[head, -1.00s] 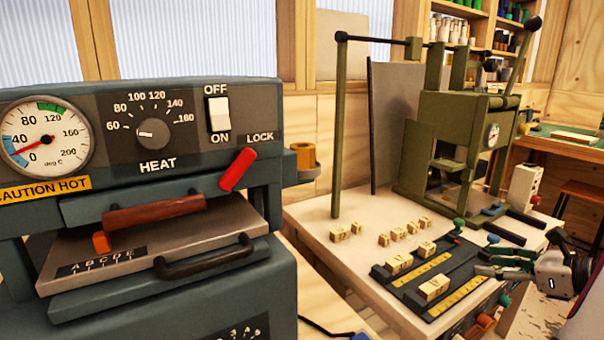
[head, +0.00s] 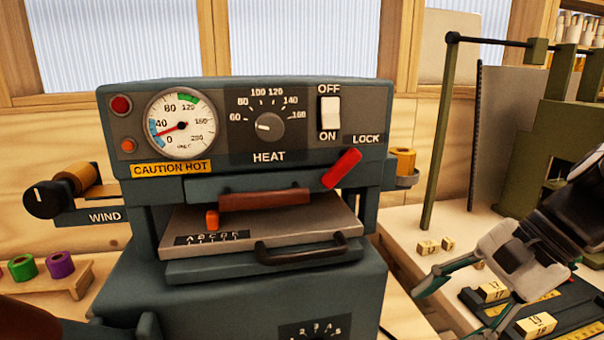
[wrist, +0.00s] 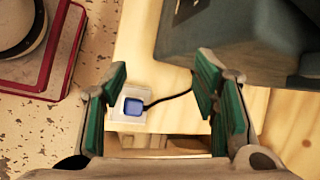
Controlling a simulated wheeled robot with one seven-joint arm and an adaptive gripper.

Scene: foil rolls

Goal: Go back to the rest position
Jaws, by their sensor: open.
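My gripper (head: 462,304) is at the lower right of the head view, in front of the cream bench with the small blocks. Its green-padded fingers are spread apart and nothing is between them. In the wrist view my gripper (wrist: 163,105) also shows open. Beyond its fingers lies a small white box with a blue top (wrist: 133,107), joined to a dark cable. The gripper touches nothing that I can see.
A dark teal heat press (head: 240,130) with a red lock handle (head: 342,169) fills the middle. Foil rolls (head: 60,265) stand on a wooden rack at left. Lettered blocks (head: 536,325) lie on the right bench. A red-edged tray (wrist: 55,60) shows in the wrist view.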

